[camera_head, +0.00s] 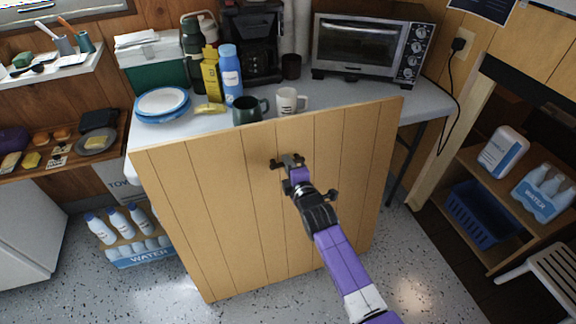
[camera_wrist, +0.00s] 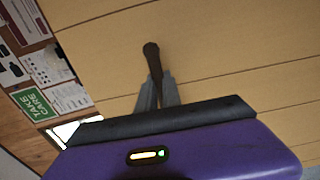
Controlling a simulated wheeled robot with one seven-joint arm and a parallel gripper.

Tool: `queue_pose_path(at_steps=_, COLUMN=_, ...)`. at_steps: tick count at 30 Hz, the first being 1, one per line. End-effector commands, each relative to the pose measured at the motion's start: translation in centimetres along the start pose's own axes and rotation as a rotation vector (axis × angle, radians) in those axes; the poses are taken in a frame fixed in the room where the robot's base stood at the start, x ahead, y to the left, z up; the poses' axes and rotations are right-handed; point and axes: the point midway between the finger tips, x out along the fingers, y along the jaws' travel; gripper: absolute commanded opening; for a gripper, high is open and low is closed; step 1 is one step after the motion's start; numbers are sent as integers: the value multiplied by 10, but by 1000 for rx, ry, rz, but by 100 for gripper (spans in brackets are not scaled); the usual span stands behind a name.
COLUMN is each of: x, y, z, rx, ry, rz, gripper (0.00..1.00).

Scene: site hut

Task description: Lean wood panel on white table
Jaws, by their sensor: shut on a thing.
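The wood panel (camera_head: 220,220) is a large light-brown board with vertical grooves. In the head view it stands nearly upright in front of the white table (camera_head: 420,105), its top edge around table height. I cannot tell whether it touches the table edge. My gripper (camera_head: 288,162) is at the panel's upper middle, shut on a small dark knob or handle on its face. In the wrist view my gripper (camera_wrist: 157,90) has its fingers closed around the dark handle (camera_wrist: 151,55), with the panel (camera_wrist: 220,40) filling most of the view. The panel hides the table's front.
On the table are a toaster oven (camera_head: 370,48), a coffee maker (camera_head: 252,45), a dark mug (camera_head: 248,111), a white mug (camera_head: 288,101), bottles and plates (camera_head: 162,103). Water bottles (camera_head: 130,235) stand on the floor at left. Shelves (camera_head: 490,200) stand at right.

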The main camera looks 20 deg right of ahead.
Motion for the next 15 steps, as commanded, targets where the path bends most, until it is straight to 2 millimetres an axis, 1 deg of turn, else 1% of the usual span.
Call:
queue_pose_path(at_steps=1, x=2, y=8, z=0, rx=-1, ry=0, rz=11, gripper=0)
queue_pose_path(at_steps=8, x=3, y=8, z=0, rx=-1, ry=0, rz=10, gripper=0)
queue_pose_path(at_steps=9, x=3, y=8, z=0, rx=-1, ry=0, rz=10, gripper=11)
queue_pose_path(at_steps=11, x=3, y=8, z=0, rx=-1, ry=0, rz=10, gripper=23)
queue_pose_path(at_steps=12, x=2, y=7, z=0, rx=-1, ry=0, rz=8, gripper=31)
queue_pose_path(at_steps=13, x=2, y=6, z=0, rx=-1, ry=0, rz=7, gripper=35)
queue_pose_path(at_steps=15, x=2, y=5, z=0, rx=-1, ry=0, rz=5, gripper=35)
